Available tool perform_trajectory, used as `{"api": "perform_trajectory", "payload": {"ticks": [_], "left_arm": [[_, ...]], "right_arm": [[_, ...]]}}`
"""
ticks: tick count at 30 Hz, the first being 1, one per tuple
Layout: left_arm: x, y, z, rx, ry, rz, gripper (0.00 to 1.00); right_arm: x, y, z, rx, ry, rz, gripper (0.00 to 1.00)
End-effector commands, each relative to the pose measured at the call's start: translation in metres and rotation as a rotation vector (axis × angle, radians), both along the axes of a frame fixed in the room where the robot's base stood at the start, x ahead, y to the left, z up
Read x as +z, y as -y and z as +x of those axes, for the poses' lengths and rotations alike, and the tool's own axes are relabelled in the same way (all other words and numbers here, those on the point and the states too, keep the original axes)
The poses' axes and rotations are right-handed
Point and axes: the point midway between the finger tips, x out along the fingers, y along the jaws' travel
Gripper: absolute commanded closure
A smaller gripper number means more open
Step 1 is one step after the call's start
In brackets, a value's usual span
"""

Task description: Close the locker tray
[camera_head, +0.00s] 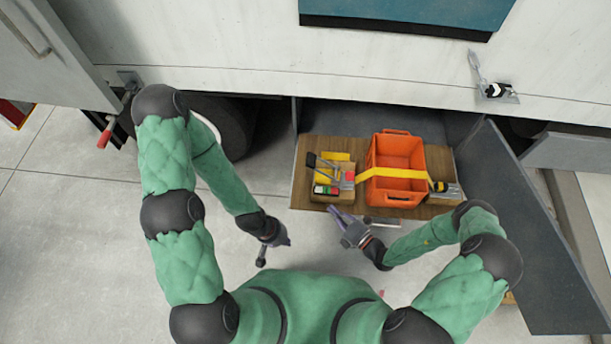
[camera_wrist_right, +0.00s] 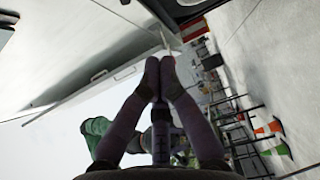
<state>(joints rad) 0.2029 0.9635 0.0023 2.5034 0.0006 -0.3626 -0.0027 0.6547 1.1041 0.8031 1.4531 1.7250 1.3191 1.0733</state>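The locker tray (camera_head: 298,184) is a wooden board pulled out of an open locker under the truck's side. It carries an orange crate (camera_head: 397,152), a yellow strap and small tools. My right gripper (camera_head: 334,212) is at the tray's front edge, left of the crate; whether it touches the edge is unclear. In the right wrist view its purple-grey fingers (camera_wrist_right: 159,68) are together at the tips, with nothing visible between them. My left gripper (camera_head: 264,258) hangs over the floor, left of and in front of the tray, apart from it; its finger opening is unclear.
The locker's grey door (camera_head: 535,235) stands open to the right of the tray, close to my right arm. A dark wheel (camera_head: 222,120) is left of the locker. A latch handle (camera_head: 490,85) sits on the white truck wall. The floor (camera_head: 80,230) at the left is clear.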

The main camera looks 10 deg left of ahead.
Motion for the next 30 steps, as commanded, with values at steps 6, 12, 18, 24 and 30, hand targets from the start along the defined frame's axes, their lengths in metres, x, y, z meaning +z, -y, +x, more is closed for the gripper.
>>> {"api": "perform_trajectory", "payload": {"ticks": [6,12,18,24,30], "left_arm": [[0.001,0.000,0.000,0.000,-0.001,0.000,1.00],[-0.004,0.000,0.000,0.000,-0.001,0.000,1.00],[-0.011,0.000,0.000,0.000,-0.001,0.000,1.00],[-0.019,0.000,0.000,0.000,0.000,0.000,1.00],[-0.029,0.000,0.000,0.000,0.000,0.000,1.00]], "right_arm": [[0.001,0.008,0.014,-0.075,-0.016,0.041,1.00],[0.001,-0.010,0.029,-0.068,-0.013,0.038,1.00],[0.000,-0.032,0.051,-0.067,-0.013,0.038,1.00],[0.000,-0.055,0.074,-0.067,-0.012,0.038,1.00],[0.000,-0.060,0.102,-0.072,-0.012,0.036,1.00]]}}
